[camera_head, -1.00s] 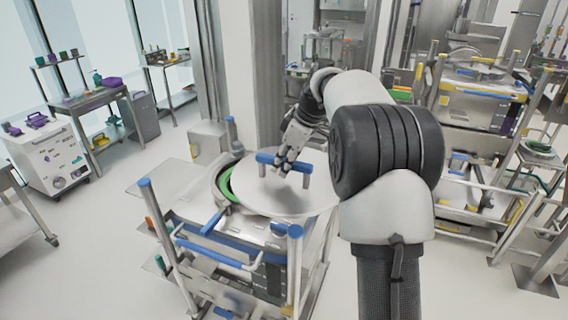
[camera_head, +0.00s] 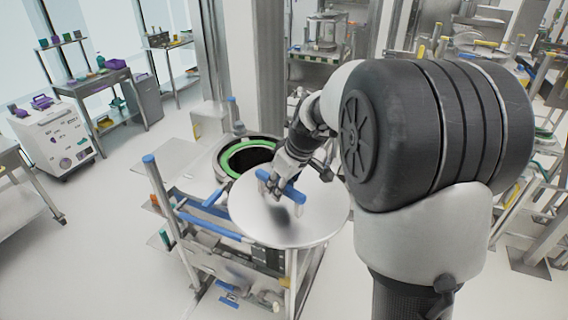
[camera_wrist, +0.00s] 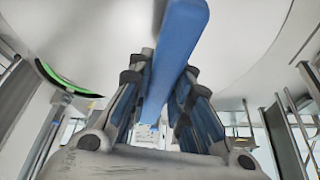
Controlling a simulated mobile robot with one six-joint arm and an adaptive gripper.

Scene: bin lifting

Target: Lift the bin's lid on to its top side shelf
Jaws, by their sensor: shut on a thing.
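The round silver lid (camera_head: 255,222) with its blue bar handle (camera_head: 291,192) is off the bin and held to its right. My gripper (camera_head: 272,190) is shut on the blue handle. In the wrist view the blue handle (camera_wrist: 176,60) runs between my fingers (camera_wrist: 155,100), with the lid (camera_wrist: 235,35) behind it. The bin (camera_head: 222,160) stands open, with a green ring (camera_head: 228,158) around its dark mouth. The lid covers the right part of the cart top, so I cannot tell whether it touches the shelf beneath.
The metal cart (camera_head: 190,228) has blue-capped posts and a blue rail (camera_head: 212,224) at its front left. A white cabinet (camera_head: 55,140) and a side table (camera_head: 85,98) stand at the left. Open floor (camera_head: 110,240) lies left of the cart.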

